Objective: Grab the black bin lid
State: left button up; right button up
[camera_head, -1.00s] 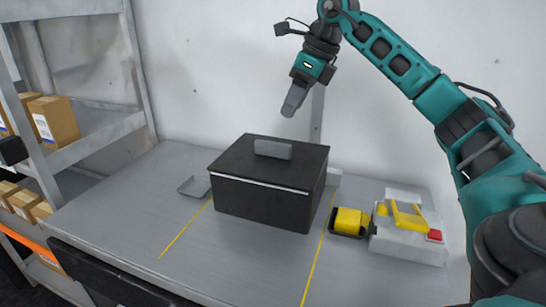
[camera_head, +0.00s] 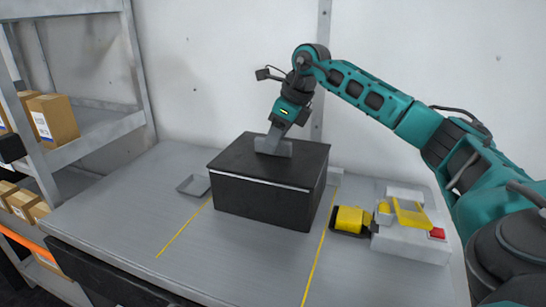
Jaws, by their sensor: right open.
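The black bin (camera_head: 262,202) stands on the grey table between two yellow lines. Its black lid (camera_head: 232,158) lies flat on top, with a grey block-like handle (camera_head: 283,149) in the middle. My right gripper (camera_head: 272,140) points down at the handle from above, with its grey fingers at or just behind it. It is open; the handle partly hides the fingertips, so I cannot tell if they touch it. My left gripper is not in view.
A white machine with a yellow frame and red button (camera_head: 412,232) stands right of the bin, with a yellow block (camera_head: 349,219) beside it. A small grey tray (camera_head: 193,186) lies left of the bin. Shelves with cardboard boxes (camera_head: 54,118) stand at far left.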

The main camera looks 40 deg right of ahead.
grip_shut()
dwell(0.3)
dwell(0.3)
